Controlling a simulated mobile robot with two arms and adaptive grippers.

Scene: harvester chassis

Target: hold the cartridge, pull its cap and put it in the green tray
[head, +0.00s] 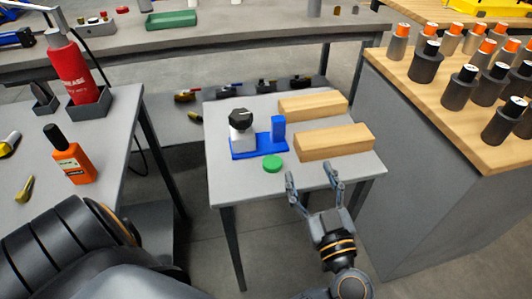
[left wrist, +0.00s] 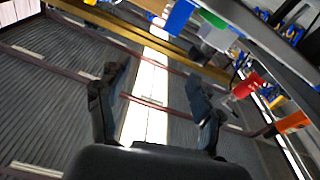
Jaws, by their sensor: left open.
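A white block with a black faceted top (head: 240,126) stands on a blue base (head: 258,152) on the small grey table. A green disc (head: 273,163) lies in front of the base. Dark cylinders with orange or white tops (head: 425,62) stand on the wooden bench at right; I cannot tell which thing is the cartridge. The green tray (head: 171,19) is on the far bench. My left gripper (head: 312,172) is open and empty at the small table's front edge, right of the green disc. In the left wrist view its fingers (left wrist: 155,85) are apart with nothing between.
Two wooden blocks (head: 333,141) lie on the small table. A red extinguisher-like bottle (head: 72,78) and an orange bottle (head: 69,155) stand on the left bench. Small tools (head: 262,86) lie on a low shelf behind. The small table's front strip is clear.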

